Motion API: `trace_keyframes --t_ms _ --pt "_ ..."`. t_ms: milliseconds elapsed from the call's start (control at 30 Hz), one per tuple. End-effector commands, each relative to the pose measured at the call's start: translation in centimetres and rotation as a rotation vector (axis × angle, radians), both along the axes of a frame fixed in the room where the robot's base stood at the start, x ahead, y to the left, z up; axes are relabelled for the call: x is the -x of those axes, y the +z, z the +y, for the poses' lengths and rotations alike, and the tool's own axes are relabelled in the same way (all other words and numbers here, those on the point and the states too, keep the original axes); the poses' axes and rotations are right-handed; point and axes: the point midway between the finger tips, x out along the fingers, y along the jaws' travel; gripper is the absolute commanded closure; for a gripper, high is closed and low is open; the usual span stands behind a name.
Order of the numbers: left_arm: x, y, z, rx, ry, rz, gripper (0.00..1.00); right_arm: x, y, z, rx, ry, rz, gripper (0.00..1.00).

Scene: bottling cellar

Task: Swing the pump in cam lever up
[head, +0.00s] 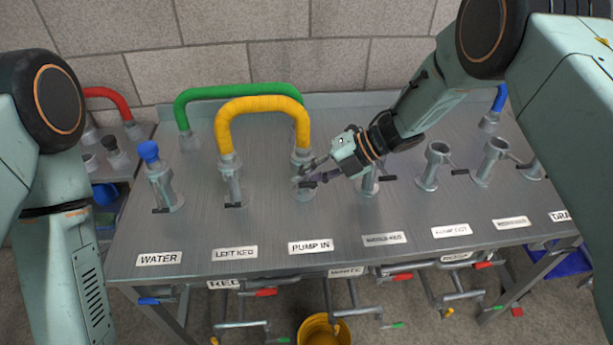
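The pump in label (310,246) is on the front of the grey table. Behind it stands the metal pump in coupling (304,193), with one end of the yellow hose (262,103) seated on top. The pump in cam lever (307,185) shows as a short dark handle low on the coupling's front. My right gripper (308,177) reaches in from the right, with its fingers at the coupling right beside the lever. The fingers overlap the coupling and lever, so I cannot tell their gap or any contact. My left arm is at the left edge; its gripper is out of view.
The yellow hose's other end is on the left keg coupling (230,185). A green hose (235,92) arches behind. A blue-capped water coupling (163,182) stands left; open couplings (433,167) stand right. The tabletop in front is clear. A yellow bucket (323,331) is below.

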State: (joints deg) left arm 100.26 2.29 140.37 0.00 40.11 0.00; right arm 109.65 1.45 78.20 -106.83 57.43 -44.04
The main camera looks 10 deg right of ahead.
Motion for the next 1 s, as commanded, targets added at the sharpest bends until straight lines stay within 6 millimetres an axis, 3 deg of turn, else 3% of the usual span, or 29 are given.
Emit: trace_keyframes --t_ms 367,800,1000 --pt "0.0 0.0 0.0 0.000 0.000 0.000 0.60 0.0 0.3 -0.4 0.001 -0.002 -0.002 0.81" --pt "0.0 0.0 0.0 0.000 0.000 0.000 0.60 0.7 5.0 -6.9 -0.002 -0.005 -0.004 0.81" --pt "0.0 0.0 0.0 0.000 0.000 0.000 0.60 1.0 6.5 -9.0 -0.001 -0.002 -0.001 0.81"
